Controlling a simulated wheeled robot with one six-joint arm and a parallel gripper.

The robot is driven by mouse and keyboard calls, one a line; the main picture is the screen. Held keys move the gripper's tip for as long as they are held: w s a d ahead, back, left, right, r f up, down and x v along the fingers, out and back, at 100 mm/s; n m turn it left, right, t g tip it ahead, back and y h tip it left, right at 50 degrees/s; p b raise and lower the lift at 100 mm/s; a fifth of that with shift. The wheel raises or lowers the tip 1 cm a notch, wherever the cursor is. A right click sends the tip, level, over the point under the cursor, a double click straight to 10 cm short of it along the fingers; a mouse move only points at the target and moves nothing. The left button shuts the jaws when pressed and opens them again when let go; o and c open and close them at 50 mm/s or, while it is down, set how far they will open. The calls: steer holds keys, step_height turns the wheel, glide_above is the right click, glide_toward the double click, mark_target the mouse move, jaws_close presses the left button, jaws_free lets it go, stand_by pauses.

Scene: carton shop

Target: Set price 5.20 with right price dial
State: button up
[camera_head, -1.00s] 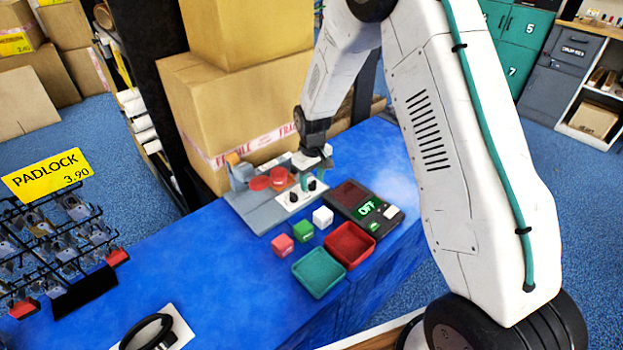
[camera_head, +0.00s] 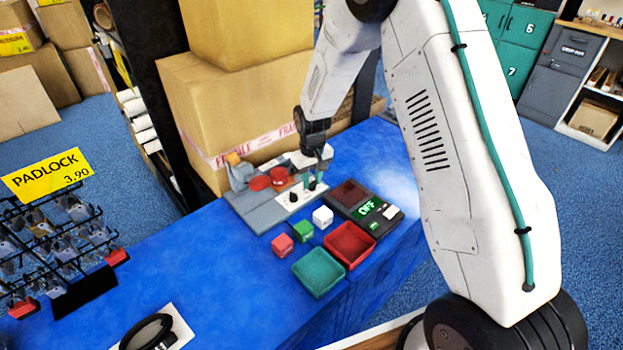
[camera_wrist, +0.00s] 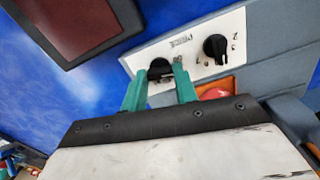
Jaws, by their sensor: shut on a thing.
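The price machine is a grey device with a white panel (camera_head: 286,203) on the blue counter; it also shows in the wrist view (camera_wrist: 140,58). The panel carries two black dials. The right price dial (camera_wrist: 160,67) is between the teal fingers of my gripper (camera_wrist: 160,78), which is shut on it. In the head view my gripper (camera_head: 312,179) reaches down to this dial from above. The left dial (camera_head: 293,197) stands free beside it; it shows at the right in the wrist view (camera_wrist: 215,47), its pointer down and right. The set price cannot be read in either view.
A dark scale (camera_head: 353,193) with a green OFF display stands right of the panel. A red tray (camera_head: 349,262), a teal tray (camera_head: 318,291) and small red, green and white cubes lie in front. Cartons (camera_head: 225,110) stand behind. The left counter holds a padlock rack (camera_head: 50,245).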

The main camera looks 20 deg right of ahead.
mark_target(312, 182)
steer(key=shift+m, duration=1.8)
steer(key=o, duration=1)
step_height(312, 182, up, 8)
steer(key=shift+f, duration=0.1)
